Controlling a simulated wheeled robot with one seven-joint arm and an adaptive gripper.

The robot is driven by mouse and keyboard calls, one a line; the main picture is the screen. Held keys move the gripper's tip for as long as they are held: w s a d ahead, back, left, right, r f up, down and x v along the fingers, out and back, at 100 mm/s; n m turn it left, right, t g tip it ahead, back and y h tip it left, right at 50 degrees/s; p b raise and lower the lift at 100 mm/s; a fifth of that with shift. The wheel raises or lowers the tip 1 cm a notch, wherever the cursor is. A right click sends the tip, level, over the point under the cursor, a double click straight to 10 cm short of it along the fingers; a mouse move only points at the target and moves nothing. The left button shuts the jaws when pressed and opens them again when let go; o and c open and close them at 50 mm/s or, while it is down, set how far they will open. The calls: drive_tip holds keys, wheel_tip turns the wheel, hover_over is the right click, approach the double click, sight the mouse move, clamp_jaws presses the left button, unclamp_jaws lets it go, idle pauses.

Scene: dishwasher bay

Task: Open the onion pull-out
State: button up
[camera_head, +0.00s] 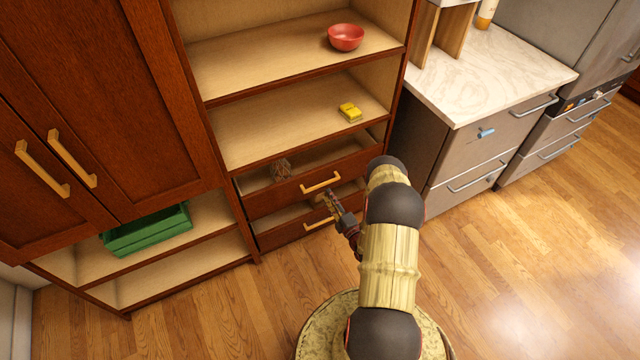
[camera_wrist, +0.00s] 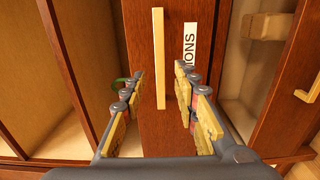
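The onion pull-out (camera_head: 285,193) is the upper of two dark red-brown drawers low in the cabinet and looks shut. Its straight light-wood handle (camera_head: 321,182) also shows upright in the wrist view (camera_wrist: 158,50). A white label (camera_wrist: 190,45) beside that handle shows the letters "IONS"; the rest is hidden by a finger. My gripper (camera_head: 328,196) is close to the front, near this handle. In the wrist view my gripper (camera_wrist: 160,78) is open and empty, with one finger on each side of the handle's near end. I cannot tell whether they touch it.
A lower drawer with a similar handle (camera_head: 319,224) is just below. Shelves above hold a yellow item (camera_head: 349,112) and a red bowl (camera_head: 346,37). A green crate (camera_head: 146,231) sits on the left shelf. A counter (camera_head: 485,75) stands at right. The wood floor (camera_head: 520,255) is clear.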

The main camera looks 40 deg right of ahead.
sight(322, 184)
drive_tip(key=shift+b+x, duration=1.05)
drive_tip(key=shift+x, duration=2.8)
drive_tip(key=c, duration=0.3)
drive_tip(key=shift+a, duration=0.1)
drive_tip(key=c, duration=0.4)
clamp_jaws()
